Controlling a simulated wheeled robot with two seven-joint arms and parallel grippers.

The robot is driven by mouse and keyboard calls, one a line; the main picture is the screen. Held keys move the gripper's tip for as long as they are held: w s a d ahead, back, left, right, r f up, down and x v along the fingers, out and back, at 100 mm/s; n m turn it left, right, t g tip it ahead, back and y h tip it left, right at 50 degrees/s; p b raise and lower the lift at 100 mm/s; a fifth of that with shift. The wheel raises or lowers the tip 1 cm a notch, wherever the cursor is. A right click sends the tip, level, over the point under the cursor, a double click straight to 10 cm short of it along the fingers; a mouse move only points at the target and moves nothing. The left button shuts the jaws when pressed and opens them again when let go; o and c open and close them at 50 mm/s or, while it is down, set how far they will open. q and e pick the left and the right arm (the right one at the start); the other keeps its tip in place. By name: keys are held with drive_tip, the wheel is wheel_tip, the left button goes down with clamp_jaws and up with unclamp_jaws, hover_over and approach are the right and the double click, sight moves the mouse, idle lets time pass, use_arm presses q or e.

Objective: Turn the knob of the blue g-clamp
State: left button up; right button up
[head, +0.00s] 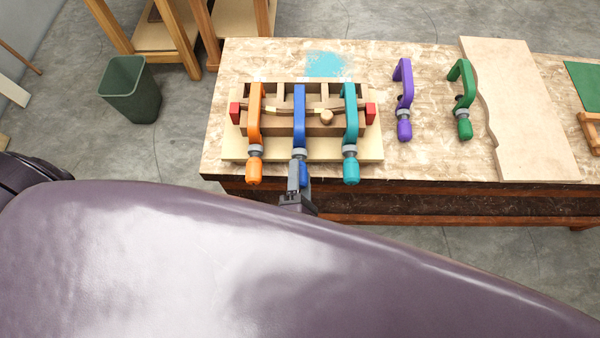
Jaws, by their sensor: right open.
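The blue g-clamp (299,115) sits on the middle of the wooden bending form (237,130), between the orange clamp (255,115) and the teal clamp (350,115). Its blue knob (304,172) points toward me at the bench's front edge and is partly hidden by my gripper. My right gripper (299,175) is at the knob, its fingers open around or beside it; contact cannot be told. My large arm link covers the lower part of the view. My left gripper is not visible.
The orange knob (254,171) and teal knob (351,170) flank the blue one closely. A green bin (130,92) stands on the floor.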

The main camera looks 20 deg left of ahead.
drive_tip(key=b+v, duration=0.1)
drive_tip(key=v, duration=0.6)
drive_tip(key=shift+s, duration=0.15)
